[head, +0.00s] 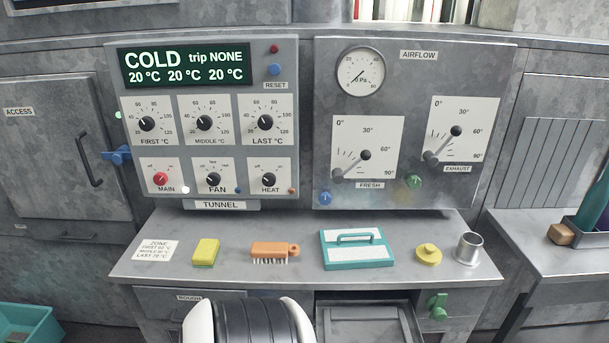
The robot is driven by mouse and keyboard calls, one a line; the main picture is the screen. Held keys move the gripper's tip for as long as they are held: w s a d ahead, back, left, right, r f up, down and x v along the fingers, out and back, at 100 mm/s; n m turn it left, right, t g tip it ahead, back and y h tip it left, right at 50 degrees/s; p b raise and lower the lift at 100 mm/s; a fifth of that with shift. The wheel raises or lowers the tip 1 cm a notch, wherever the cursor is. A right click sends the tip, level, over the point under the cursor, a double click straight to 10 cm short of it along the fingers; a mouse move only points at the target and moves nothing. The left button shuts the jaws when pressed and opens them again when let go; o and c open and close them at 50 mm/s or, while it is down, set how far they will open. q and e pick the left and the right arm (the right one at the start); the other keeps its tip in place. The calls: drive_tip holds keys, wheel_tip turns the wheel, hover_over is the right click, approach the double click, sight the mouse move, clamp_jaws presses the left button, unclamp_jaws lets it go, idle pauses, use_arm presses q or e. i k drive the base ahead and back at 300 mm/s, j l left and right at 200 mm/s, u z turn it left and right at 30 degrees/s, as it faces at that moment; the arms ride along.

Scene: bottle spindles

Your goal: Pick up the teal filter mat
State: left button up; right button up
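The teal filter mat (356,259) lies flat on the grey metal shelf (215,274), right of its middle. It is a rectangle with a teal edge, a white top and a teal handle bar across it. All of its top shows and nothing covers it. Neither of my grippers is in view. A white and black rounded part at the bottom edge, left of the middle, looks like part of my own body and stands apart from the mat.
On the shelf, left of the mat, are a printed card (156,251), a yellow sponge (205,252) and an orange brush (270,252). Right of it are a yellow knobbed disc (428,255) and a metal cup (468,248). The control panel (210,110) rises behind.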

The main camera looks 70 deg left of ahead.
sight(355, 247)
drive_tip(key=j+u, duration=0.1)
drive_tip(key=u, duration=1.8)
